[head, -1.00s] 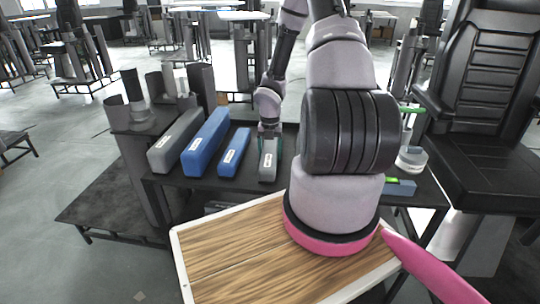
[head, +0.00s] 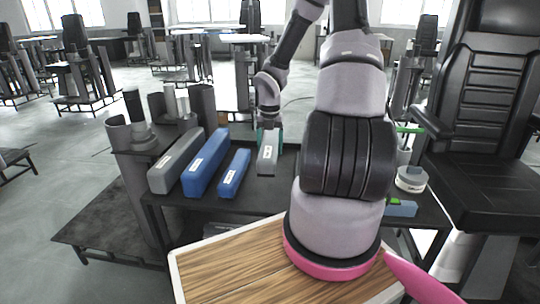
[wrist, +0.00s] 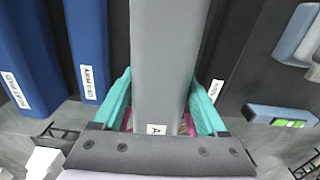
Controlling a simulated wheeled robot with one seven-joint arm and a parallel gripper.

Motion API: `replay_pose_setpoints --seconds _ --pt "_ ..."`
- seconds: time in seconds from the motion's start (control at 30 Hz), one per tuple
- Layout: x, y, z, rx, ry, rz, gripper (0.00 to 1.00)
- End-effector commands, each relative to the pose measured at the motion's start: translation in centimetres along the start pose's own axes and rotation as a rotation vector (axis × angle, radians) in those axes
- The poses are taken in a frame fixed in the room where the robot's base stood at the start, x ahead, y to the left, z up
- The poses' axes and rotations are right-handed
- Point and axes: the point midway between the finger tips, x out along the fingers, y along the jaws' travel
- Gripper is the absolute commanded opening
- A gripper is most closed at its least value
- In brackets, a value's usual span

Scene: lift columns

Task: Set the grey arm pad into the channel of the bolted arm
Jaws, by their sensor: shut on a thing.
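My gripper (head: 268,138) is shut on the short grey arm pad (head: 267,160). The pad is held above the dark table with its white label facing my head camera. In the wrist view the pad (wrist: 168,55) runs lengthwise between the two teal fingers, and part of its label shows. The black chair (head: 490,120) stands at the right, with a black armrest (head: 432,122) on its near left side. A green-topped piece (head: 408,130) sits just left of that armrest. I cannot make out the channel; my arm covers part of that area.
On the dark table (head: 262,192) lie a long grey pad (head: 172,165), a long blue pad (head: 204,165) and a short blue pad (head: 233,172). A blue block with a green patch (head: 402,208) and a round white-topped container (head: 411,180) are at the right. A wooden board (head: 230,265) is in front.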

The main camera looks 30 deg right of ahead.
Motion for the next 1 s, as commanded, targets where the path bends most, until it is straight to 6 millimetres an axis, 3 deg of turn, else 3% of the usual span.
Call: replay_pose_setpoints --seconds 0.23,0.63,0.77,1.0 --pt "-1.8 0.0 0.1 0.001 -0.001 0.000 0.00" --pt "-1.9 0.1 0.0 0.040 -0.001 0.000 0.00" --pt "-2.0 0.7 0.0 0.201 -0.003 0.000 0.00" --pt "-2.7 2.8 -0.1 0.768 -0.003 0.000 0.00"
